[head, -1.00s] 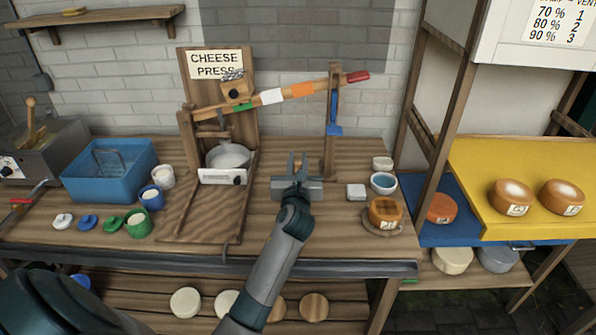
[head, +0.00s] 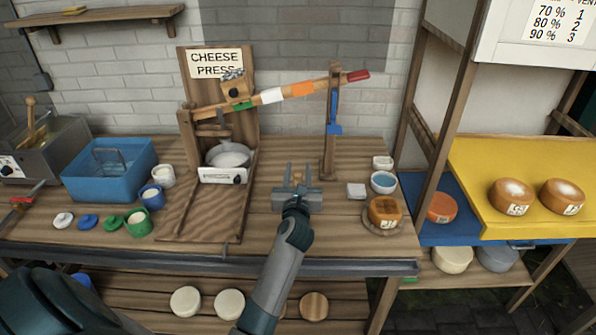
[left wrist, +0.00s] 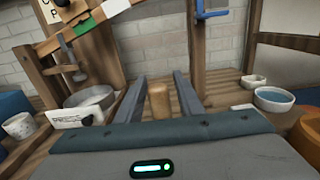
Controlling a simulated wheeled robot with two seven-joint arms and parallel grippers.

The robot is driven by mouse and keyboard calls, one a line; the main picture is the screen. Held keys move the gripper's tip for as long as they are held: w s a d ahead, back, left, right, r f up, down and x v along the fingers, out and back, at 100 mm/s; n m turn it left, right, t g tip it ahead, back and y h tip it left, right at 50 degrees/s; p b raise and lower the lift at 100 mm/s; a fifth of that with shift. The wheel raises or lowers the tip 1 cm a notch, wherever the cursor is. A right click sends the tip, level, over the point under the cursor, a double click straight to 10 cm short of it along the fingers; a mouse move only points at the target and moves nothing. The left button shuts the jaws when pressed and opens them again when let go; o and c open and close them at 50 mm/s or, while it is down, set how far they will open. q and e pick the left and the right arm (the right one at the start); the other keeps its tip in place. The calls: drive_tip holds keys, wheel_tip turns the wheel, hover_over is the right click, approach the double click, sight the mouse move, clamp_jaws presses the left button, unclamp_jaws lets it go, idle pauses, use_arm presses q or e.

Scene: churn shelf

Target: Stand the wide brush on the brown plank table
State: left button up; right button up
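My left gripper (head: 298,170) is over the middle of the brown plank table (head: 345,225), pointing away from me toward the back. Its two fingers are apart. A short upright wooden handle with a rounded top (left wrist: 158,101) stands between them in the left wrist view, with a narrow gap on each side. It shows in the head view as a small brown patch (head: 297,178). It may be the wide brush's handle; its lower part is hidden behind the gripper body and I see no bristles. My right gripper is not in view.
The cheese press (head: 229,175) stands left of the gripper, its lever above and its post (head: 328,165) behind right. A blue-filled bowl (head: 383,182), a white block (head: 356,191) and a cheese (head: 384,210) stand right. A blue tub (head: 95,184) and cups are left.

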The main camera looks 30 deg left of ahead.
use_arm(q)
drive_tip(key=shift+r, duration=0.1)
drive_tip(key=shift+s+d, duration=0.4)
drive_tip(key=shift+s, duration=0.15)
drive_tip(key=b+v, duration=0.1)
drive_tip(key=v, duration=0.9)
drive_tip(key=shift+s+d+b, duration=0.2)
drive_tip(key=shift+s+b, duration=0.05)
drive_tip(key=shift+b, duration=0.15)
idle(0.4)
idle(0.6)
